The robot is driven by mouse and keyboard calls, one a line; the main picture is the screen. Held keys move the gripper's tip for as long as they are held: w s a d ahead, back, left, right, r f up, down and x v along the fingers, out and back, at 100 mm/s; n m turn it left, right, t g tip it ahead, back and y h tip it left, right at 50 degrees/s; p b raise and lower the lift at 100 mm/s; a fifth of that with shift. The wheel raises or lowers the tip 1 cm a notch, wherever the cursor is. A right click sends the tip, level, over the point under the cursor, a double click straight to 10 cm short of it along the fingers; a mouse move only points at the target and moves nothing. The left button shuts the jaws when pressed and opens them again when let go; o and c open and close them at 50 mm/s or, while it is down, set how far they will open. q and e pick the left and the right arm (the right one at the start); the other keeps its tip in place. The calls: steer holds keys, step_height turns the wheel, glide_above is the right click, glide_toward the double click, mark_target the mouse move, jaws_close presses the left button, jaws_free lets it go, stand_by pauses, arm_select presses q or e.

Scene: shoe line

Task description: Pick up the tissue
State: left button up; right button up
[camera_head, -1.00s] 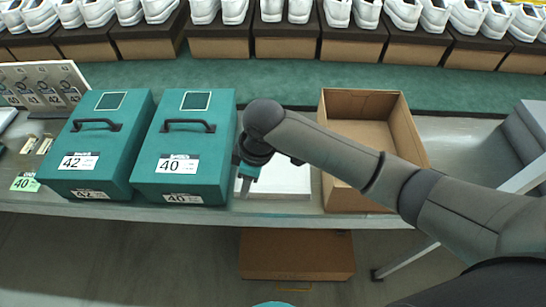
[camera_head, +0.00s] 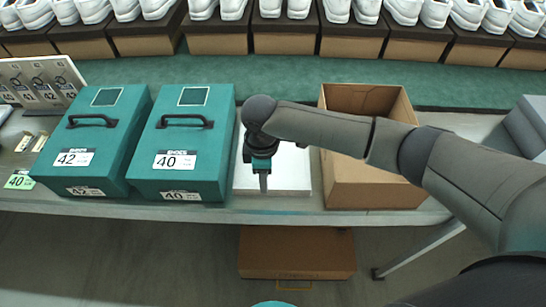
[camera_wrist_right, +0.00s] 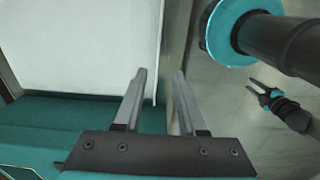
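A flat white stack of tissue paper (camera_head: 290,172) lies on the table between the teal shoe boxes and the open brown box. It also shows as a large white sheet in the right wrist view (camera_wrist_right: 85,45). My right gripper (camera_head: 263,185) is over its left front part in the head view. In the right wrist view my right gripper (camera_wrist_right: 161,72) is open, with a gap between its fingers near the white sheet's edge. Contact cannot be told. My left gripper (camera_wrist_right: 254,86) shows small in the right wrist view, fingers apart and empty, away from the table.
Two teal shoe boxes, marked 42 (camera_head: 86,150) and 40 (camera_head: 184,150), stand left of the tissue. An open brown box (camera_head: 375,184) stands at its right, partly behind my right arm. A brown carton (camera_head: 297,255) lies below the table.

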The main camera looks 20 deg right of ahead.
step_height(320, 180, down, 6)
steer(key=shift+w+d+r+b, duration=0.1)
steer(key=shift+w+d+b, duration=0.05)
steer(key=shift+b, duration=0.75)
jaws_close()
